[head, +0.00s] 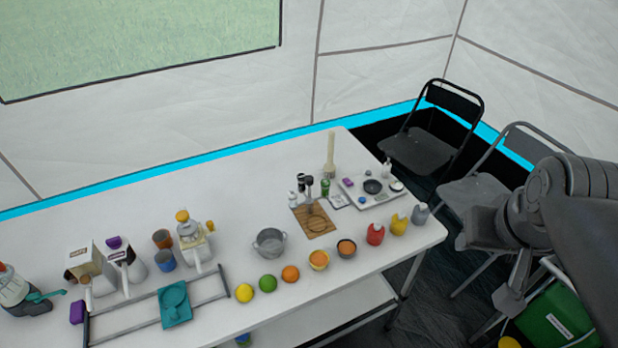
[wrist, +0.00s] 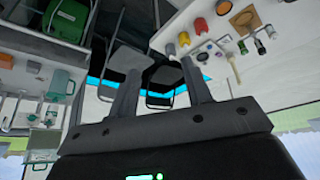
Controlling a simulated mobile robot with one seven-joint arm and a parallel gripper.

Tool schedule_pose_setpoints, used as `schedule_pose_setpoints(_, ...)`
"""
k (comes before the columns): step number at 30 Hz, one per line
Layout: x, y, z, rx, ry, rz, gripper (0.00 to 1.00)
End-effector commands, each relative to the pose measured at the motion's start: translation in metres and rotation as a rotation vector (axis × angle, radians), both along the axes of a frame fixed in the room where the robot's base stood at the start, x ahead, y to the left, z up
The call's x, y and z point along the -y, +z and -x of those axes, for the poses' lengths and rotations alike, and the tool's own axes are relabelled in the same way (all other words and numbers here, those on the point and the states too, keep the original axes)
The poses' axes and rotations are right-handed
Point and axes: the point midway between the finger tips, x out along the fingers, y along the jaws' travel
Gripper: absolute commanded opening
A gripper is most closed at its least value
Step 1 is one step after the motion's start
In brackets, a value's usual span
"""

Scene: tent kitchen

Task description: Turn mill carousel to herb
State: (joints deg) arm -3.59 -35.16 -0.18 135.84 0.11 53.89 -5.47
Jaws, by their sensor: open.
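A small cluster of mills stands at the back edge of a wooden board on the white table; I take it to be the mill carousel (head: 309,187). It has black-topped, pale and green mills, and the green mill (head: 325,187) is at its right side. Labels are too small to read. The cluster also shows upside down at the upper right of the wrist view (wrist: 260,46). My gripper (head: 487,268) is open and empty, off the table's right end and well apart from the mills. Its two spread fingers show in the wrist view (wrist: 159,80).
The wooden board (head: 318,226) and a white tray (head: 386,201) lie by the mills, with a tall pale pestle-like thing (head: 330,155) behind. Red (head: 375,234) and yellow (head: 399,224) bottles line the front right edge. Folding chairs (head: 425,150) stand beyond the table's right end.

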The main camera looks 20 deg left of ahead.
Motion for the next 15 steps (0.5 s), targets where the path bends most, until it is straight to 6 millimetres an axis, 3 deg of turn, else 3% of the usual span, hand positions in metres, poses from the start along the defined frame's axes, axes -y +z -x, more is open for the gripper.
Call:
schedule_pose_setpoints(7, -0.043, 0.026, -0.073, -0.079, 0.255, 0.068, 0.45)
schedule_pose_setpoints(15, -0.105, 0.030, -0.147, -0.154, 0.531, 0.139, 0.45)
